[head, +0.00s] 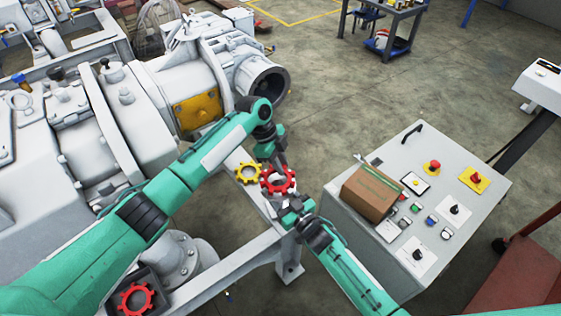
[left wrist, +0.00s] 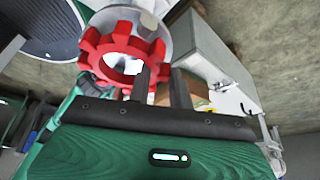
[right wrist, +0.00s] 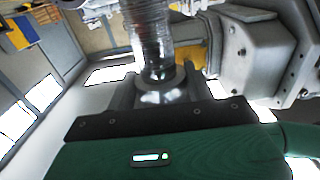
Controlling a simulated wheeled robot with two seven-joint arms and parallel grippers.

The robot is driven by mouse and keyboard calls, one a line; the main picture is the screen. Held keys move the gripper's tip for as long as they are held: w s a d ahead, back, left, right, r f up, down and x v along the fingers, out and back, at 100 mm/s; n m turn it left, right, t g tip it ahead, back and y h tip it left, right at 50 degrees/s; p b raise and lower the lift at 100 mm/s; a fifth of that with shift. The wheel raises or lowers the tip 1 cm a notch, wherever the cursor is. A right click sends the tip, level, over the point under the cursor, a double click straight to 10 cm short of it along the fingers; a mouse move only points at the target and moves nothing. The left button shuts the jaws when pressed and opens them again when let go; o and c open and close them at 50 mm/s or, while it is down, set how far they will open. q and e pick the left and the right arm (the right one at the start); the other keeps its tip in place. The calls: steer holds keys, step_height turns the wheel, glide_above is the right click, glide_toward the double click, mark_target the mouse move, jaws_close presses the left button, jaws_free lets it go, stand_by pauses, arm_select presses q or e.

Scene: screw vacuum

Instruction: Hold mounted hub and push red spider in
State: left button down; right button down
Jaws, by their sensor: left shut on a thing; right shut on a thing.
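A red toothed spider ring (head: 265,185) is near the middle of the head view. It shows large in the left wrist view (left wrist: 90,47), against a grey metal hub (left wrist: 184,32). I cannot tell how deep the spider sits in the hub. My left gripper (head: 281,166) comes from above and is shut on the spider's edge; its fingers also show in the left wrist view (left wrist: 161,85). My right gripper (head: 291,205) is below the spider, shut on the shiny round metal hub (right wrist: 160,82), seen between its fingers in the right wrist view.
A yellow toothed ring (head: 248,173) is just left of the red spider. Another red ring (head: 135,300) lies at lower left. The large grey vacuum machine (head: 130,110) fills the left. A control cabinet (head: 440,180) with a cardboard box (head: 372,193) stands close on the right.

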arm_select(q)
steer(key=shift+f, duration=0.85)
steer(key=c, duration=1.2)
jaws_free()
steer(key=v, duration=1.2)
arm_select(e)
steer(key=shift+c, duration=2.4)
jaws_free()
